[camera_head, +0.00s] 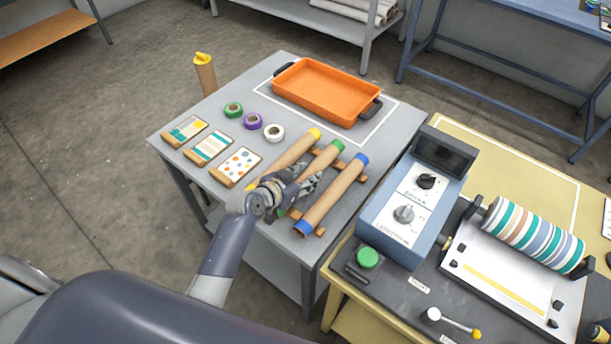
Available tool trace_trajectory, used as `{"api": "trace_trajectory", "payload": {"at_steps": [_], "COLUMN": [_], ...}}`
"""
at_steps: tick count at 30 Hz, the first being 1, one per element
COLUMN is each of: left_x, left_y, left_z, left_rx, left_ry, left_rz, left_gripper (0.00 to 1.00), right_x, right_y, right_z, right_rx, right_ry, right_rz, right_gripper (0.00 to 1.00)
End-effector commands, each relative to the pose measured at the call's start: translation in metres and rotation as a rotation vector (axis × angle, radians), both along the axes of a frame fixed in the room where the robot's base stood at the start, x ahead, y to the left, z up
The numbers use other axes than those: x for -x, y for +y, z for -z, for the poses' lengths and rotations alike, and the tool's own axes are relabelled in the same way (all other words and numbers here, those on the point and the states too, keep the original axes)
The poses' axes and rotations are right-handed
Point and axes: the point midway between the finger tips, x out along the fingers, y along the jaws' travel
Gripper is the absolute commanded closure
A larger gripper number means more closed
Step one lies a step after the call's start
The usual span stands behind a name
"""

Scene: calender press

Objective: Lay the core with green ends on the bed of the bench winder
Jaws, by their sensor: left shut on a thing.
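The core with green ends (325,159) lies between two other cores on a wooden rack on the grey table. Its far green end shows; my gripper covers much of its middle and near part. My left gripper (305,180) is shut on this core, which still appears to be at the rack. The bench winder, at the right, has a blue control box (400,215) and a pale flat bed (505,280) with a yellow stripe. A striped roll (535,235) lies along the bed's far side. My right gripper is not in view.
A yellow-ended core (290,158) and a blue-ended core (333,195) flank the held one closely. An orange tray (325,92), several tape rolls and sample cards share the grey table (215,115). The control box stands between the cores and the bed. A lever (455,322) sits in front.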

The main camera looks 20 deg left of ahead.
Motion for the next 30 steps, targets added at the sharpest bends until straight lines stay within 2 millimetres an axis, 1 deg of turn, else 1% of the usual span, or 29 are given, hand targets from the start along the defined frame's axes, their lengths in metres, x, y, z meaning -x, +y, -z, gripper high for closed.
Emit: {"api": "trace_trajectory", "payload": {"at_steps": [1, 2, 3, 4, 14, 18, 23, 26, 30], "left_x": [0.000, 0.000, 0.000, 0.000, 0.000, 0.000, 0.020, 0.034, 0.054], "left_y": [0.000, 0.000, 0.000, 0.000, 0.000, -0.001, 0.007, 0.010, 0.016], "left_z": [0.002, 0.001, 0.001, 0.001, 0.001, 0.003, -0.009, -0.017, -0.031], "left_rx": [-0.001, 0.000, 0.000, 0.000, 0.001, 0.003, -0.004, -0.004, -0.003], "left_ry": [0.001, 0.000, 0.001, 0.001, 0.000, 0.000, 0.000, 0.000, 0.001], "left_rz": [0.000, 0.000, 0.000, 0.000, 0.000, -0.001, 0.003, 0.003, 0.001], "left_gripper": [0.63, 0.57, 0.47, 0.45, 0.45, 0.45, 0.45, 0.45, 0.45], "right_x": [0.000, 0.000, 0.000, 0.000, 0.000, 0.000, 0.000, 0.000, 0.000], "right_y": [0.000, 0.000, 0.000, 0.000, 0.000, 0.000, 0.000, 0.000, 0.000], "right_z": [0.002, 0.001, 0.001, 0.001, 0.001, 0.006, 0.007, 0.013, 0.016], "right_rx": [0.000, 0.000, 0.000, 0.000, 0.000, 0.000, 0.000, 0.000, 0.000], "right_ry": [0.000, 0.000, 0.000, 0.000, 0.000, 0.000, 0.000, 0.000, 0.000], "right_rz": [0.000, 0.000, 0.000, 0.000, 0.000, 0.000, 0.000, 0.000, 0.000], "right_gripper": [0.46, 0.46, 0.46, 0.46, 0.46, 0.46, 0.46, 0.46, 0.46]}}
